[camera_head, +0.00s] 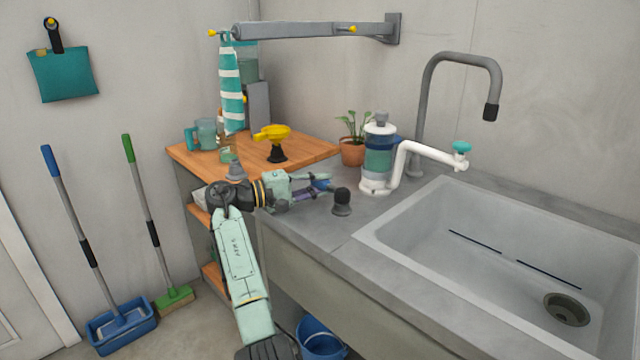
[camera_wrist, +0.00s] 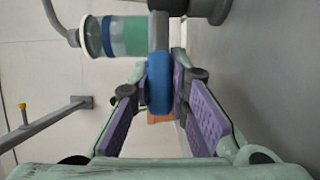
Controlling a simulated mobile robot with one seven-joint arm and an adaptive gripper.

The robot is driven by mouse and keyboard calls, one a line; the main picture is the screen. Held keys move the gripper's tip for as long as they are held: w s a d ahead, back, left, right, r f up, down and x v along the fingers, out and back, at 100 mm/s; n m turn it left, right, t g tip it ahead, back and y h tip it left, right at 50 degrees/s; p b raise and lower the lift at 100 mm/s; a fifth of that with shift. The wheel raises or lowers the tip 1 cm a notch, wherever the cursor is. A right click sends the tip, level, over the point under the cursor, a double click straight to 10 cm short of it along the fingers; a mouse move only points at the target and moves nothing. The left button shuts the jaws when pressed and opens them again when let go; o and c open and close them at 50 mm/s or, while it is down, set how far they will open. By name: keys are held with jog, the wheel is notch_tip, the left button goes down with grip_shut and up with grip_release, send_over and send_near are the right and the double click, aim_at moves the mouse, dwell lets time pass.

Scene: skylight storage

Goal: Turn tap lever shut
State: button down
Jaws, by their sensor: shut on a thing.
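A blue handle (camera_wrist: 159,84), which I take as the tap lever, sits between my gripper's fingertips (camera_wrist: 160,78), with a grey stem (camera_wrist: 158,32) beyond it. My gripper (camera_head: 320,186) is shut on this handle, low over the counter's left end in the head view. The handle also shows there as a small blue patch (camera_head: 321,184), partly hidden by the fingers. The tap body that the lever belongs to is not clear in the head view.
A white and teal filter (camera_head: 379,160) with a white spout, a potted plant (camera_head: 353,151) and a grey gooseneck pipe (camera_head: 424,110) stand behind. The sink (camera_head: 395,235) is at the right.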

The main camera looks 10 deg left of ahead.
jog(key=shift+d, duration=0.1)
jog(key=c, duration=1.5)
grip_release()
jog(key=v, duration=1.2)
